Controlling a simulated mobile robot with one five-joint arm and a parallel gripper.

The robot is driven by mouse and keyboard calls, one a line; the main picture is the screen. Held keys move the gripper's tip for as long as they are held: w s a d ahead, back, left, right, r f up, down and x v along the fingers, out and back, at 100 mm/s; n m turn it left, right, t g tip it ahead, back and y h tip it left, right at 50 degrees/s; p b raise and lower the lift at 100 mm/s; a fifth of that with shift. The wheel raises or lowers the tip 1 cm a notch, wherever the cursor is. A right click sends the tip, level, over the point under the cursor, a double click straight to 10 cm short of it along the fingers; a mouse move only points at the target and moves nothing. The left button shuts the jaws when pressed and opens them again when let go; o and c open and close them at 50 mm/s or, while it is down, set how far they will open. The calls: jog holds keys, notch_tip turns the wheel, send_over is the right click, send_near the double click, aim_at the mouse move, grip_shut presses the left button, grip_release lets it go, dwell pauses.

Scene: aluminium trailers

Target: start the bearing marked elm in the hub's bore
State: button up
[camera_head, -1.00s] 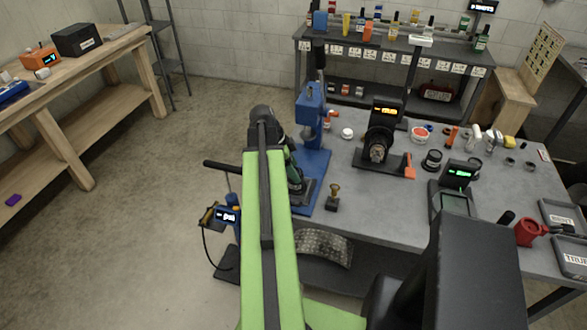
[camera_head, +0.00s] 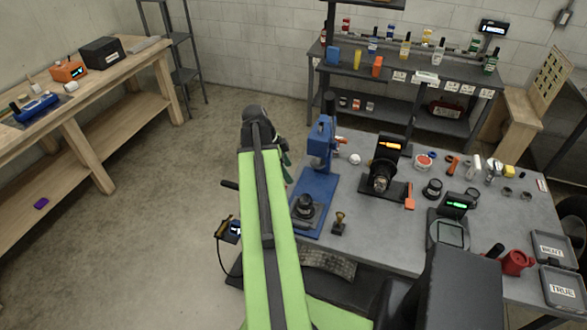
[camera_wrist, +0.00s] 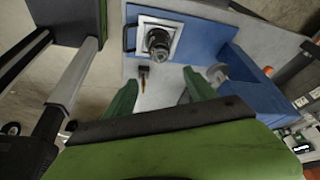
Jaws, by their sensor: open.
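My gripper (camera_wrist: 160,80) is open, its two green fingers apart with nothing between them. In the head view it is mostly hidden behind my green arm, left of the blue press (camera_head: 319,150). A dark round stepped part, perhaps the hub (camera_head: 305,206), stands on the plate of the press base. It also shows in the wrist view (camera_wrist: 158,42), beyond the fingertips and apart from them. Small dark rings (camera_head: 508,190), possibly bearings, lie at the table's right. No elm mark is readable, so I cannot tell which bearing is meant.
A brass-handled stamp (camera_head: 339,222) stands by the press base. A shelf of bottles (camera_head: 420,80) stands behind.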

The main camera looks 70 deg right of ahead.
jog(key=shift+p+v, duration=0.3)
jog(key=shift+v, duration=0.45)
jog(key=w+a+f+n+t+h+b, duration=0.1)
jog(key=w+a+f+n+b, duration=0.35)
jog(key=w+a, duration=0.8)
jog(key=w+a+f+n+t+b, duration=0.1)
jog(key=w+a+f+n+b, duration=0.35)
jog(key=w+a, duration=0.8)
jog(key=w+a+f+n+t+y+b, duration=0.1)
jog(key=a+f+n, duration=0.1)
jog(key=a+n, duration=0.8)
jog(key=w+a+f+n+t+y+b, duration=0.1)
jog(key=w+a+f+n+y+b, duration=0.1)
jog(key=a+n, duration=0.9)
jog(key=a+f, duration=0.1)
jog(key=a, duration=0.6)
jog(key=shift+a+f+b, duration=0.2)
jog(key=shift+a+b, duration=0.1)
